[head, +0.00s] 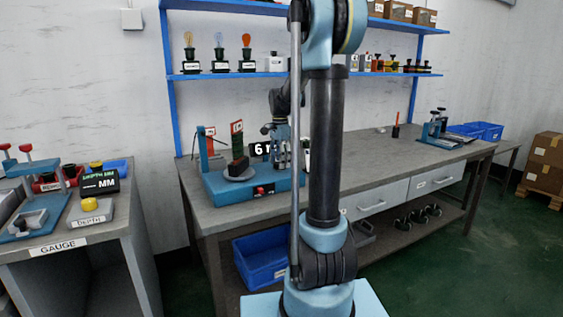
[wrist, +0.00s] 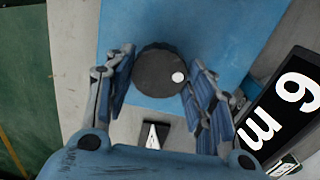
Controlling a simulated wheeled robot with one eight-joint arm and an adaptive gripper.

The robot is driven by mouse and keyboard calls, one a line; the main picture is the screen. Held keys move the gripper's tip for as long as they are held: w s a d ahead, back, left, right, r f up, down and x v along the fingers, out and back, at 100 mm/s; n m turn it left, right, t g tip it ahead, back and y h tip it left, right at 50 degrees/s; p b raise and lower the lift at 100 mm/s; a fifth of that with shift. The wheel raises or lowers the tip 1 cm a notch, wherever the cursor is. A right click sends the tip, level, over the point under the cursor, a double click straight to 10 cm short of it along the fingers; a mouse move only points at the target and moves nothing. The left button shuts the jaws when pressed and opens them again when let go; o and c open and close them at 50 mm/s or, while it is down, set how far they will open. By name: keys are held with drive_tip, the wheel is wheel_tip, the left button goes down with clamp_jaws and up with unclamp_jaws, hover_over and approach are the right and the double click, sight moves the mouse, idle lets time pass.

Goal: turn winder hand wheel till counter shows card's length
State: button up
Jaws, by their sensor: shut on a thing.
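The winder's hand wheel (wrist: 158,72) is a dark round disc with a white dot near its right edge in the wrist view. My gripper (wrist: 163,60) is shut on it, with blue-grey fingers on its left and right sides. The counter (wrist: 287,105) is a black display reading "6 m", turned sideways in the wrist view; it also shows in the head view (head: 262,148). The winder's blue base (head: 222,189) stands on the bench. My arm hides part of the winder in the head view. I cannot make out a length on any card.
The grey bench (head: 364,178) runs right with free room in its middle. A blue shelf (head: 235,74) hangs above it, holding lamps and small parts. A gauge table (head: 60,257) stands at left. A blue crate (head: 262,258) sits under the bench.

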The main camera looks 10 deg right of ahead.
drive_tip(key=shift+w, duration=0.25)
drive_tip(key=o, duration=1)
drive_tip(key=shift+o, duration=0.2)
drive_tip(key=shift+s, duration=0.1)
wheel_tip(320, 180, up, 12)
